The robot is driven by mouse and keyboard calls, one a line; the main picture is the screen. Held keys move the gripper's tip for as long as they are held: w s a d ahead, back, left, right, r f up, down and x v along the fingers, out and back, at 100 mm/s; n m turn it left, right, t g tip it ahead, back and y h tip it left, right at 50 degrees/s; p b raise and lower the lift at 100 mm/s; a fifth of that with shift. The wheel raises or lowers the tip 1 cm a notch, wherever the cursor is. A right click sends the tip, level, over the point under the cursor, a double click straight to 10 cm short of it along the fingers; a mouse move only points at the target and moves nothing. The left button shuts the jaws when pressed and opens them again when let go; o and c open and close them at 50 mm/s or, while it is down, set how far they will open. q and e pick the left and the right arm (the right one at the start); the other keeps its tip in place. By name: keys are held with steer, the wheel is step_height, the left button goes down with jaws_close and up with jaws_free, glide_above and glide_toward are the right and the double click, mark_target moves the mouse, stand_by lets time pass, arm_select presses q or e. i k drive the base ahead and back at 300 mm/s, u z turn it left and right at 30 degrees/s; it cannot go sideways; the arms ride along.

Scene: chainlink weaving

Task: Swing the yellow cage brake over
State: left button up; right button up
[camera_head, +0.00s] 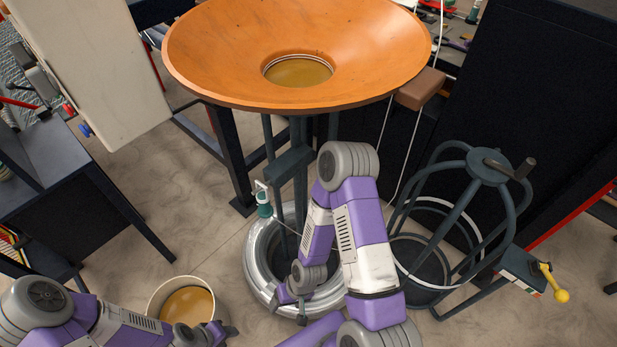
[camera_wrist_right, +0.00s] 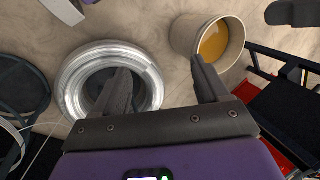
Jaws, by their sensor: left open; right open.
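The yellow brake lever (camera_head: 553,282) with a round knob is at the right in the head view, on a small dark box beside the foot of the dark wire cage (camera_head: 398,222). The cage stands upright with a pale ring around it. My right gripper (camera_head: 291,306) is open and empty over the silver wire coil (camera_head: 257,262), well left of the lever. In the right wrist view its fingers (camera_wrist_right: 160,85) stand apart, one in front of the coil (camera_wrist_right: 73,85), the other by the bucket. My left gripper (camera_head: 228,330) is low at the left, by the bucket, with its fingers hard to make out.
A large orange funnel bowl (camera_head: 205,60) stands on dark legs at the back. A cream bucket of amber liquid (camera_head: 160,290) is on the floor. A dark bench (camera_head: 60,150) is at left, and a dark panel (camera_head: 560,100) stands behind the cage. Floor shows between them.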

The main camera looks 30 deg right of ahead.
mark_target(561, 296)
steer(key=z, duration=3.4)
steer(key=k, duration=0.5)
steer(key=z, duration=0.55)
steer(key=i, duration=1.45)
steer(key=u, duration=0.4)
